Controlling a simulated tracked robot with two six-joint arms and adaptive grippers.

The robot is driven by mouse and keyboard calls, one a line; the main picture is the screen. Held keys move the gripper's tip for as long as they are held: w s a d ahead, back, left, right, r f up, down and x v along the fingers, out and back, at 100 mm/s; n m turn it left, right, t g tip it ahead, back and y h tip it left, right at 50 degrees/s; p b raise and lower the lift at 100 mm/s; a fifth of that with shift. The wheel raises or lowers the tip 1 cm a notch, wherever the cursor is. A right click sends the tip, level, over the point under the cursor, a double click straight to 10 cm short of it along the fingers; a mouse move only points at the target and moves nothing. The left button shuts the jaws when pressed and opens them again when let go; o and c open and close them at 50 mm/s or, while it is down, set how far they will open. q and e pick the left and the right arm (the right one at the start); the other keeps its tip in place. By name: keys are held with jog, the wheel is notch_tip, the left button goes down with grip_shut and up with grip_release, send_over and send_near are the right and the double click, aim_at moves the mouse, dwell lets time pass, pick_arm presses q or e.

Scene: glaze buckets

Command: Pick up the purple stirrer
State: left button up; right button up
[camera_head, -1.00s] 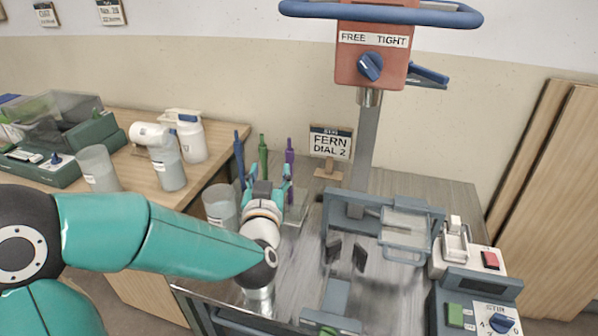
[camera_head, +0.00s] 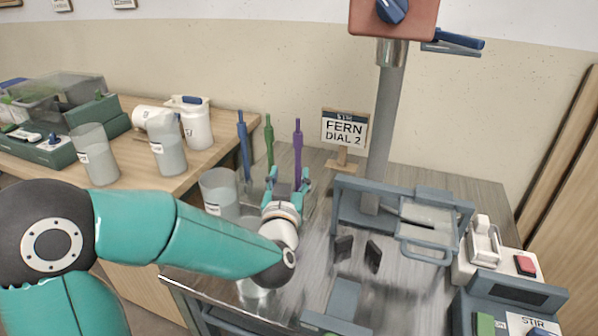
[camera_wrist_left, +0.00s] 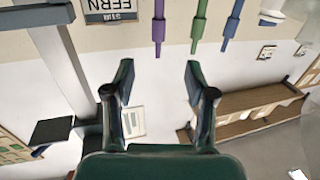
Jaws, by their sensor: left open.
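The purple stirrer (camera_head: 298,147) stands upright at the right end of a row of three, beside the green stirrer (camera_head: 269,145) and the blue stirrer (camera_head: 244,140). Its lower end is hidden behind my left gripper (camera_head: 288,178) in the head view. That gripper is open and empty, in front of and below the stirrer's visible shaft. In the left wrist view, the purple stirrer (camera_wrist_left: 158,28) hangs into the picture from the top, in line with the gap between the open fingers (camera_wrist_left: 157,80), and I see no contact. My right gripper is not in view.
A clear bucket (camera_head: 219,190) stands just left of my gripper. A sign reading FERN DIAL 2 (camera_head: 345,130) stands right of the stirrers, before a grey post (camera_head: 385,120). A clamp frame (camera_head: 345,190) and a box with a red button (camera_head: 525,264) are farther right.

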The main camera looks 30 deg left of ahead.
aim_at(297, 142)
pick_arm(q)
jog(key=x, duration=1)
jog(key=shift+w+a+p, duration=0.1)
jog(key=shift+a+p, duration=0.05)
jog(key=shift+p, duration=0.2)
jog(key=shift+r+p+x, duration=0.15)
jog(key=shift+p+x, duration=0.05)
jog(key=shift+x, duration=1.2)
jog(key=shift+r+p+x, duration=0.1)
jog(key=shift+p+x, duration=0.05)
jog(key=shift+x, duration=1.25)
jog(key=shift+d, duration=0.2)
jog(key=shift+c, duration=0.3)
grip_shut()
